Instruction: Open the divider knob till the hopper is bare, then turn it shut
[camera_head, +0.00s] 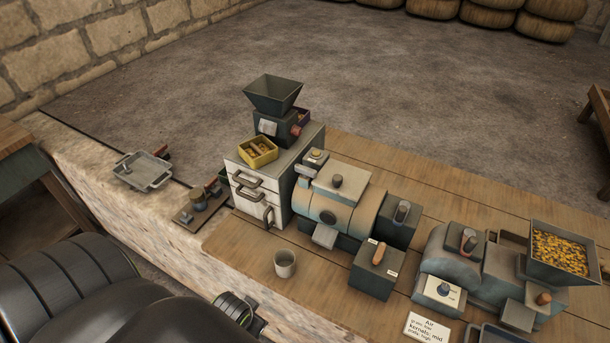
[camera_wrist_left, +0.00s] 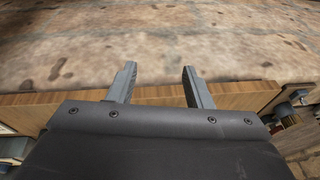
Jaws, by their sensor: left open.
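A small dark divider (camera_head: 277,128) with a wide funnel hopper (camera_head: 273,97) stands on a white drawer cabinet. The hopper's visible inner walls look dark and bare; its bottom is too deep to tell. A reddish knob (camera_head: 296,131) sits on the divider's right side; its turn is unclear. A yellow bin (camera_head: 259,151) in front holds brownish pieces, and a purple bin (camera_head: 302,116) stands behind. My left gripper (camera_wrist_left: 159,70) is open and empty in the left wrist view, above the ledge and bench edge, away from the divider. My right gripper is not in view.
A second hopper (camera_head: 563,257) full of yellow kernels stands at the right on another machine. A tan drum machine (camera_head: 341,197), a lever box (camera_head: 376,268), a grey cup (camera_head: 285,264) and a sign (camera_head: 427,327) share the wooden bench. A metal tray (camera_head: 143,171) lies left.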

